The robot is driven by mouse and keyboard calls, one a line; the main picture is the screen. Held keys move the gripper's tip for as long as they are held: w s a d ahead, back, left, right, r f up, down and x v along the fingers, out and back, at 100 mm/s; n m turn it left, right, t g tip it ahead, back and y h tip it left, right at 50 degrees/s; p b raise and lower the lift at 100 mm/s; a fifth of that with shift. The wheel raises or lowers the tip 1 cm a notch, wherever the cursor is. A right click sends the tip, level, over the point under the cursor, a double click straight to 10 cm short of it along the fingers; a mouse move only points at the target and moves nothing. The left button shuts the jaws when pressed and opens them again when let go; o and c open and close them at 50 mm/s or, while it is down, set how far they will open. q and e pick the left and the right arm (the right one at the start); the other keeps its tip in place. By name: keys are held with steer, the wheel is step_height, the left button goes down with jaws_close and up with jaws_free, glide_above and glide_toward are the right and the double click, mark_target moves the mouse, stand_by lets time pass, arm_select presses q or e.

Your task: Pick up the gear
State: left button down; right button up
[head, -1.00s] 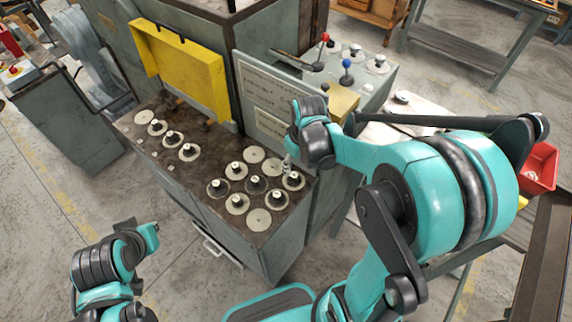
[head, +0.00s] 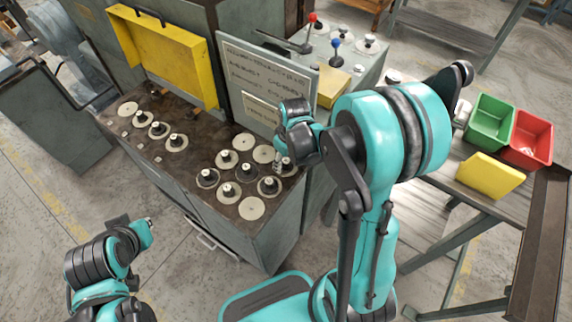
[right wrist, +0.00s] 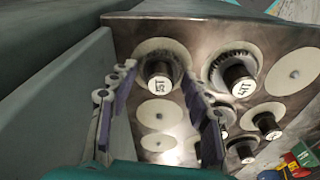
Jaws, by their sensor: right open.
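Several gears, pale discs with black hubs, stand on the dark machine top. In the right wrist view one gear (right wrist: 160,68) with a labelled black hub lies between the fingers of my right gripper (right wrist: 158,76), which is open. No grip on it shows. In the head view my right gripper (head: 282,164) is low over the right edge of the machine top, and partly covers a gear there. Another toothed gear (right wrist: 236,76) is to the right in the wrist view. My left gripper (head: 147,226) is at the lower left, away from the gears; its jaws are too small to read.
A grey upright panel (head: 262,83) with writing stands close behind the right gripper. A yellow cover (head: 168,57) is raised at the back of the machine top. Green (head: 490,122) and red (head: 529,139) bins and a yellow one (head: 490,175) stand on a bench at right.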

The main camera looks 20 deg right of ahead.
mark_target(285, 160)
jaws_close()
steer(key=shift+r, duration=0.1)
steer(key=shift+r+p, duration=0.35)
steer(key=shift+r, duration=0.25)
step_height(285, 160, up, 3)
steer(key=shift+f+p, duration=0.1)
steer(key=shift+p, duration=0.6)
steer(key=s+a+r+p, duration=0.4)
steer(key=s+a+r, duration=0.1)
steer(key=s, duration=0.5)
steer(key=shift+a+r, duration=0.25)
steer(key=shift+r, duration=0.65)
steer(key=shift+s, duration=0.1)
